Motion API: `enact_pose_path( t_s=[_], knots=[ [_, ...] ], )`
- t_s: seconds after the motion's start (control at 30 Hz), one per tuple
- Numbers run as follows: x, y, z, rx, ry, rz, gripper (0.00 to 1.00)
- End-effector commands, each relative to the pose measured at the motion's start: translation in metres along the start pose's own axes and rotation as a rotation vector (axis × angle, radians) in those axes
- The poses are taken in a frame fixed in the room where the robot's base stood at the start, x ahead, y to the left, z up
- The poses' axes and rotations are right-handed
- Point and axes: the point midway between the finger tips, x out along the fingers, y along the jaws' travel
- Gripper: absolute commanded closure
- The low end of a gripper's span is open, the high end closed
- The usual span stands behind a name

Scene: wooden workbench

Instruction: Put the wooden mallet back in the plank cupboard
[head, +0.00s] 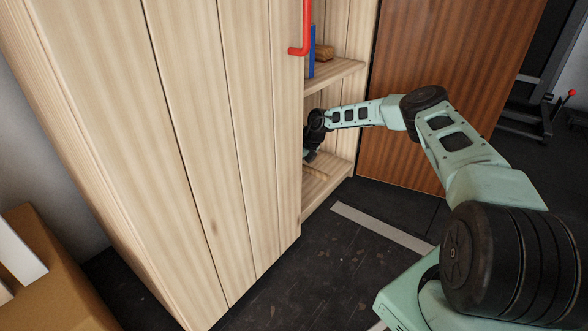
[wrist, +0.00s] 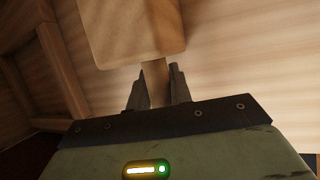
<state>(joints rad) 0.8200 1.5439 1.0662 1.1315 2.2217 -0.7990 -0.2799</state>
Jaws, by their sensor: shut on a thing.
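The plank cupboard (head: 215,130) is pale wood, and its open side shows shelves on the right in the head view. My arm reaches into the lower compartment, and my gripper (head: 309,155) is just above the lower shelf (head: 335,172), partly hidden by the door edge. In the wrist view my gripper (wrist: 158,82) is shut on the handle of the wooden mallet (wrist: 132,35). The mallet's blocky pale head lies just beyond the fingertips. The head view does not show the mallet clearly, and I cannot tell whether it touches the shelf.
A red handle (head: 304,30) sticks out near the opening. The upper shelf (head: 335,74) bears a blue item (head: 312,55) and a brown wooden item (head: 324,51). A reddish-brown panel (head: 455,80) stands right of the cupboard. A cardboard-coloured box (head: 50,275) is at lower left.

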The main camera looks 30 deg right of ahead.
Motion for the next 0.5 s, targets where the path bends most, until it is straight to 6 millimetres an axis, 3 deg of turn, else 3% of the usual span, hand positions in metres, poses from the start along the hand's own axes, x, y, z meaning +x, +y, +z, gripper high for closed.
enact_pose_path(
  t_s=[0.1,0.13,0.2,0.5],
  knots=[
    [0.0017,-0.0004,-0.0001,0.000,-0.002,0.000,1.00],
    [0.0020,-0.0005,-0.0008,0.000,0.000,0.000,0.71],
    [0.0020,-0.0004,-0.0008,0.000,0.000,0.000,0.57],
    [0.0012,-0.0003,-0.0005,0.000,0.000,0.000,0.57]
  ],
)
